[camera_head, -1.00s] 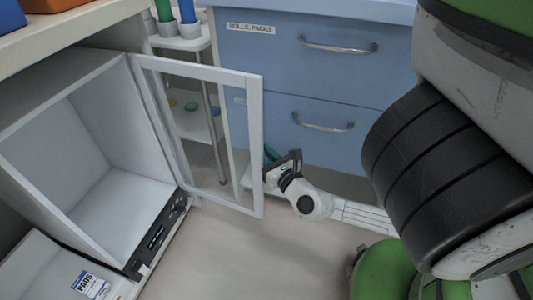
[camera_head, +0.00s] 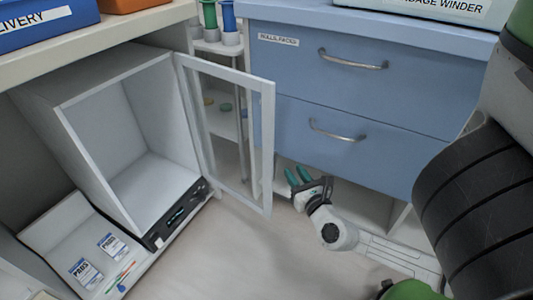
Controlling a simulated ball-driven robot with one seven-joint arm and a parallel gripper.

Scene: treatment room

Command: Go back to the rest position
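My gripper (camera_head: 298,176) is low in front of the blue drawer cabinet, just right of the open glass door of the white cabinet. Its two teal fingers point up and away, with a gap between them and nothing seen in it. The grey wrist and white forearm reach from the lower right. The gripper looks apart from the door, though the exact distance is hard to judge.
The white cabinet (camera_head: 82,104) is open and looks empty; its framed door (camera_head: 268,150) stands out into the room. The blue drawers (camera_head: 330,120) are shut. A tray with pad packets (camera_head: 112,245) lies lower left. Floor (camera_head: 240,255) in the middle is clear.

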